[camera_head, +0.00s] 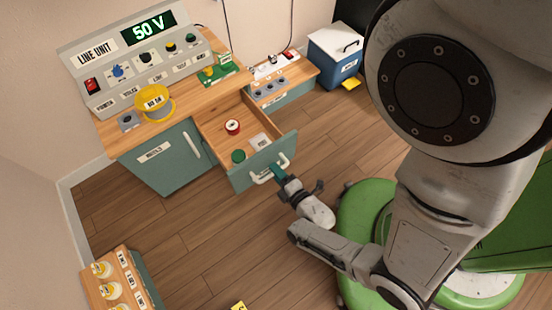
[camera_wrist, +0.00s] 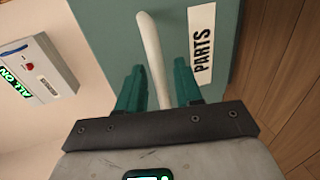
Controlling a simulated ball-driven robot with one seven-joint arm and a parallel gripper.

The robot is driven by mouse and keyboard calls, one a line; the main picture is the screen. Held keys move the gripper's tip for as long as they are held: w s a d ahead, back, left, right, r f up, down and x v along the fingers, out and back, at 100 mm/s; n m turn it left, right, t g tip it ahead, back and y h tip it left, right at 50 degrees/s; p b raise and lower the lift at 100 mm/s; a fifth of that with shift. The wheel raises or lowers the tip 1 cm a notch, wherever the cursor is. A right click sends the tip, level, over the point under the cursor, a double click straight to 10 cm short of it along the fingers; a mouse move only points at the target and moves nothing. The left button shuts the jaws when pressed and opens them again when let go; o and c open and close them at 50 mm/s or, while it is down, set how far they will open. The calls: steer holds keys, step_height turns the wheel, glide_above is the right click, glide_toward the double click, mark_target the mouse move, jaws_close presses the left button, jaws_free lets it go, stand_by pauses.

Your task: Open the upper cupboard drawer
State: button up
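The upper cupboard drawer (camera_head: 240,181) stands pulled out from under the wooden worktop in the head view, its inside visible. Its teal front fills much of the wrist view (camera_wrist: 108,28), with a white PARTS label (camera_wrist: 201,42). The white bar handle (camera_wrist: 149,35) is on that front and also shows in the head view (camera_head: 260,178). My gripper (camera_head: 277,171) is at the handle. In the wrist view, its teal fingers (camera_wrist: 159,64) stand on either side of the bar, with a visible gap on the right; firm contact is not seen.
The drawer holds a red-and-white round item (camera_head: 233,126), a green round item (camera_head: 238,156) and a pale box (camera_head: 260,141). A closed cupboard door (camera_head: 165,165) is to the left. A blue cooler box (camera_head: 335,56) stands behind.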

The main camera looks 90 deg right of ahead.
steer(key=v, duration=1)
steer(key=shift+p, duration=0.35)
